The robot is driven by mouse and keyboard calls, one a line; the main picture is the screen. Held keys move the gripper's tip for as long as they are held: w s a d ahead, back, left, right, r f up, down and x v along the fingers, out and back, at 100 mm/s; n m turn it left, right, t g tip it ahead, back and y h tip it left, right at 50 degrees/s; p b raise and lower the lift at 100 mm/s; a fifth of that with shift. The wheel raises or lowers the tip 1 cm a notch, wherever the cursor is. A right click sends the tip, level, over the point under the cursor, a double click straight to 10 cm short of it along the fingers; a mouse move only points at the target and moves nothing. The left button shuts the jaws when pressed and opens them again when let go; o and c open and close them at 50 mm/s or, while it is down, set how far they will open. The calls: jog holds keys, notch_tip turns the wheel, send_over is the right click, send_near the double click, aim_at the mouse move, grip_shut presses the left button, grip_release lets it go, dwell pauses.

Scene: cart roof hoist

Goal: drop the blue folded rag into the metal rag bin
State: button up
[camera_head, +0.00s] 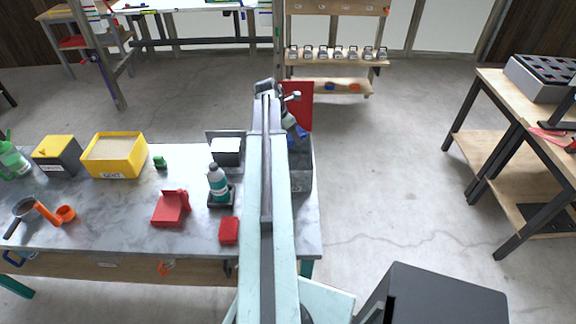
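A grey metal bin (303,180) stands at the right end of the workbench, with its red lid (304,105) raised at the back. My arm covers its left part. My gripper (295,128) is over the bin's opening, partly behind my own arm. A small patch of blue, which looks like the blue folded rag (302,132), shows right at the fingertips. I cannot tell whether the fingers hold it or whether it lies apart from them in the bin. The finger gap is too small and hidden to read.
The workbench (110,220) carries a teal-labelled bottle (217,182), a red block (229,231), a red bracket (171,208), a yellow bin (113,155) and an orange-handled tool (45,211). Open floor (390,170) lies to the right, before another bench (500,90).

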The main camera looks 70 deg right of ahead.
notch_tip(320, 180, down, 6)
jog(key=b, duration=0.5)
jog(key=shift+b, duration=0.4)
jog(key=o, duration=1.3)
jog(key=shift+r, duration=0.15)
jog(key=p+v, duration=0.7)
jog(key=v, duration=0.1)
jog(key=shift+p, duration=0.35)
jog(key=shift+f, duration=0.2)
